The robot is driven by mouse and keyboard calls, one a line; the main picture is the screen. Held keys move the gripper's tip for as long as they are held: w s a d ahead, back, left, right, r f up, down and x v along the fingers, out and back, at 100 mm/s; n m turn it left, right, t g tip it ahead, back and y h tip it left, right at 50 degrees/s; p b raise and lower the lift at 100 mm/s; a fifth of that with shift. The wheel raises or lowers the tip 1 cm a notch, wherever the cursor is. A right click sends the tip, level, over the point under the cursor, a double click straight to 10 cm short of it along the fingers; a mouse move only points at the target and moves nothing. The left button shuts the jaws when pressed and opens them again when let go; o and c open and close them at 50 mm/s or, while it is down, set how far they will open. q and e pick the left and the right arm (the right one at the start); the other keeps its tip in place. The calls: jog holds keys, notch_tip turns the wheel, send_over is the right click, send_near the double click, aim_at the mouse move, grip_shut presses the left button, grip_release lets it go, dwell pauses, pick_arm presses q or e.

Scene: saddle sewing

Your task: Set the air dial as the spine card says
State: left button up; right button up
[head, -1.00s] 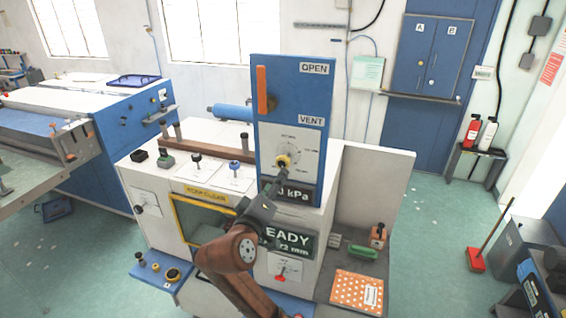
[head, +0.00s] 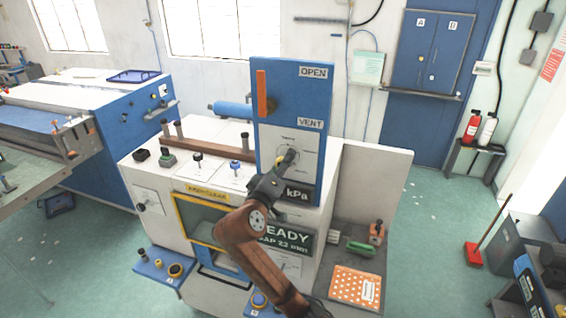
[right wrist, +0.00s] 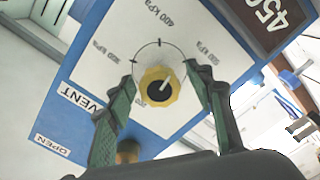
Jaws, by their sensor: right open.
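The air dial (right wrist: 172,82) is a yellow scalloped knob with a dark centre and a pale pointer. It sits on a white plate marked in kPa on the blue panel (head: 290,90). In the right wrist view the pointer aims up and right, between the 400 kPa mark and the mark to its right. The dark readout (right wrist: 268,18) shows 450. My right gripper (right wrist: 159,74) is open, with one green finger on each side of the knob; contact is unclear. In the head view my right gripper (head: 289,157) hides the knob. No card is readable as the spine card.
An orange lever (head: 262,92) stands beside the OPEN and VENT labels. An orange dotted item (head: 352,286) with a white label lies on the right shelf. A pale green sheet (head: 366,68) hangs on the wall.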

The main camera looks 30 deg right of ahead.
jog(key=shift+c, duration=0.5)
jog(key=c, duration=1.1)
jog(key=m+b, duration=0.1)
jog(key=b, duration=0.1)
jog(key=m+b, duration=0.2)
jog(key=shift+f, duration=0.25)
jog(key=m+b, duration=0.3)
jog(key=shift+r+m+b, duration=0.2)
jog(key=shift+m+b, duration=0.45)
jog(key=shift+m, duration=0.35)
jog(key=o, duration=1.2)
